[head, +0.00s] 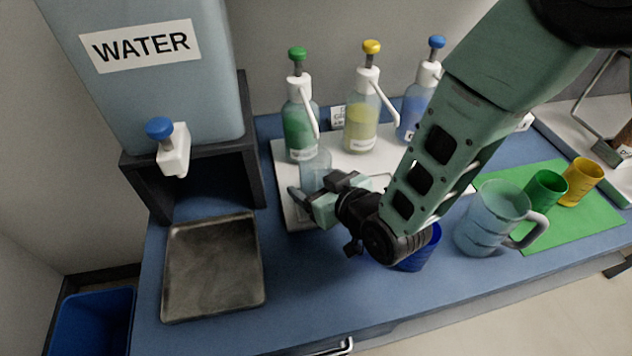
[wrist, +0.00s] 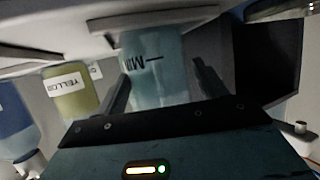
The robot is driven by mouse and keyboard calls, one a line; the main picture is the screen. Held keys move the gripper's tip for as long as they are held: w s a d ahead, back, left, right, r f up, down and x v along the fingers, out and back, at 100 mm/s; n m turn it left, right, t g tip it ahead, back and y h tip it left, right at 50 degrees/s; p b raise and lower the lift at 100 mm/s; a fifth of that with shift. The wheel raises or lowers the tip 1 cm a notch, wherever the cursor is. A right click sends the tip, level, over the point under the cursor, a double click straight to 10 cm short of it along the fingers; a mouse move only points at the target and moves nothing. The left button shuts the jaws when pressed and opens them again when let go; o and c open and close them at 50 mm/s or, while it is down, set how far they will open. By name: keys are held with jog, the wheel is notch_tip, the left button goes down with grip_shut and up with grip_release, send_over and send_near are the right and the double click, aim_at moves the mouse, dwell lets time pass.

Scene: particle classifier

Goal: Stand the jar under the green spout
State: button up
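The clear jar (head: 316,170) stands upright on the white tray (head: 285,185), just in front of the green bottle (head: 298,128). The green spout (head: 311,112) bends down toward the jar's top; exact alignment is hard to tell. In the wrist view, which is upside down, the jar (wrist: 158,72) shows a MIX label and its base at the white tray. My gripper (head: 318,190) is at the jar, with one finger on each side. In the wrist view my gripper (wrist: 163,70) looks open, with a slight gap at the right finger.
Yellow (head: 362,125) and blue (head: 414,108) dispensers stand right of the green one. A water tank (head: 150,80) is at left above a dark metal tray (head: 215,265). A pitcher (head: 490,220), a blue cup (head: 418,255), and green (head: 545,190) and yellow (head: 582,182) cups are at right.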

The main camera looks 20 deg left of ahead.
jog(key=shift+r, duration=0.15)
jog(key=b+v, duration=0.1)
jog(key=v, duration=1.1)
jog(key=shift+d, duration=0.1)
jog(key=s+d+r+m+g+h, duration=0.1)
jog(key=s+d+r+g+h, duration=0.3)
jog(key=d, duration=0.5)
jog(key=s+d+r+m+g+h, duration=0.2)
jog(key=s+d+h, duration=0.4)
jog(key=d, duration=0.4)
notch_tip(320, 180, up, 2)
jog(key=shift+s+r+g, duration=0.1)
jog(key=shift+s+g, duration=0.25)
jog(key=shift+g, duration=0.55)
